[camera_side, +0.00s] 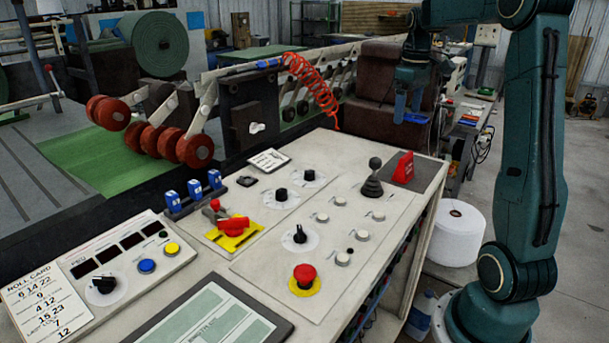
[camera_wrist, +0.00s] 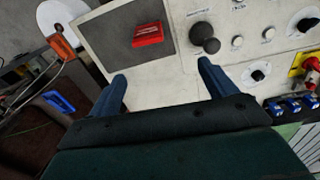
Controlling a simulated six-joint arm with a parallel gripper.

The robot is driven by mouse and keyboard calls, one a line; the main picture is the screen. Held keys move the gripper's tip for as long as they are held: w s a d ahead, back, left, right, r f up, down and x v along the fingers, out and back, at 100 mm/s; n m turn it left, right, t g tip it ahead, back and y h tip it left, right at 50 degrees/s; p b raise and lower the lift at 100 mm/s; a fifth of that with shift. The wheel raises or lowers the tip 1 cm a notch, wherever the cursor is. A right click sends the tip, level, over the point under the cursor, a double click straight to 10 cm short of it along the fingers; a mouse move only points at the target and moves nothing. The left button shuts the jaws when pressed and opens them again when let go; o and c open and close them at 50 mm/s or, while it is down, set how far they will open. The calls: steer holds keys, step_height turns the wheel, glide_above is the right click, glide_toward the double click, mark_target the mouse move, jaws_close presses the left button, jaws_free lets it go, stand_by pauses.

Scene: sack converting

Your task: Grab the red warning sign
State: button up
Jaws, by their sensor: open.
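The red warning sign (camera_side: 403,168) is a small upright red wedge on a dark grey mat (camera_side: 428,174) at the right end of the control panel. In the wrist view the sign (camera_wrist: 148,34) lies ahead of the fingers, left of centre, with a pale line of lettering on it. My gripper (camera_side: 408,106) hangs above and behind the panel's far right edge, apart from the sign. Its two blue fingers are spread with nothing between them, as the wrist view of my gripper (camera_wrist: 162,84) shows.
A black ball-topped joystick (camera_side: 372,180) stands just left of the sign. A red emergency button (camera_side: 304,276), a red handle on a yellow plate (camera_side: 233,230) and several knobs cover the panel (camera_side: 345,235). An orange coiled hose (camera_side: 312,82) hangs at the panel's back edge.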

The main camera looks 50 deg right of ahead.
mark_target(407, 154)
steer(key=shift+s+d+f, duration=0.15)
steer(key=shift+d+f, duration=0.35)
steer(key=shift+f, duration=1.1)
steer(key=shift+s+d+f, duration=0.1)
steer(key=shift+d+f, duration=0.35)
steer(key=shift+f, duration=1.2)
steer(key=shift+s+d+f, duration=0.15)
steer(key=shift+d+f, duration=0.35)
steer(key=shift+f, duration=1.1)
steer(key=shift+a+f, duration=0.1)
steer(key=shift+f, duration=2.5)
steer(key=c, duration=1.1)
